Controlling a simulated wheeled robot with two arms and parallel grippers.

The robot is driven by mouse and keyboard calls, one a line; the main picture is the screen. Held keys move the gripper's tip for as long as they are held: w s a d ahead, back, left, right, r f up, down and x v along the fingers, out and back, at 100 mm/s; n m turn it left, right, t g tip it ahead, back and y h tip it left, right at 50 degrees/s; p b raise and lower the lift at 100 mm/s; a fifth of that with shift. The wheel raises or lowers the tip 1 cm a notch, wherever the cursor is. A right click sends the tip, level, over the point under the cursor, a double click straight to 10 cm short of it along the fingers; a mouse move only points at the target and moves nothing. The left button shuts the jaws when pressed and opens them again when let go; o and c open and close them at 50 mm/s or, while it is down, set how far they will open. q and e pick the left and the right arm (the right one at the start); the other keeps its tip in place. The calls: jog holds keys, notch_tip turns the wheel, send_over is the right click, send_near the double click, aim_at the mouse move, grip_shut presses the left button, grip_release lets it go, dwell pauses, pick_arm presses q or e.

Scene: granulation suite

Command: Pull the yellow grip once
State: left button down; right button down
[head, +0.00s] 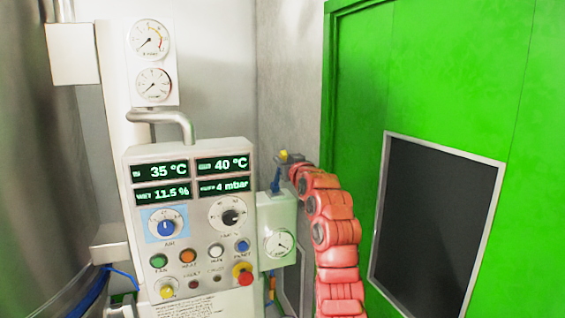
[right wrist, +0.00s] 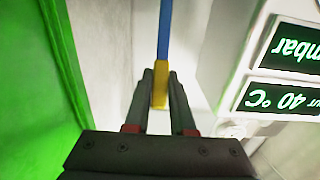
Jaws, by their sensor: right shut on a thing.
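The yellow grip (head: 283,155) sits at the top of a blue lever beside the right edge of the control panel, above a small white gauge box. In the right wrist view the yellow grip (right wrist: 160,92) is the end of a blue bar (right wrist: 165,35) and lies between my two dark fingers. My right gripper (right wrist: 161,86) is shut on it. In the head view my red right arm reaches up from below, and the right gripper (head: 290,160) is small and partly hidden there. My left gripper is not in view.
The control panel (head: 188,220) with displays, knobs and buttons stands left of the arm. The white box with a gauge (head: 279,242) is just below the grip. A green door (head: 430,80) with a dark window (head: 430,225) is at the right.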

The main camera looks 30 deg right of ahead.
jog(key=shift+s+a+f+b, duration=0.25)
jog(key=shift+s+f+b, duration=0.7)
jog(key=shift+s+b, duration=0.25)
jog(key=shift+s+a+f+b, duration=0.15)
jog(key=shift+s+f+b, duration=0.25)
jog(key=shift+f+b, duration=0.2)
jog(key=shift+s+a+f+b, duration=0.1)
jog(key=shift+s+f+b, duration=0.3)
jog(key=shift+f+b, duration=0.15)
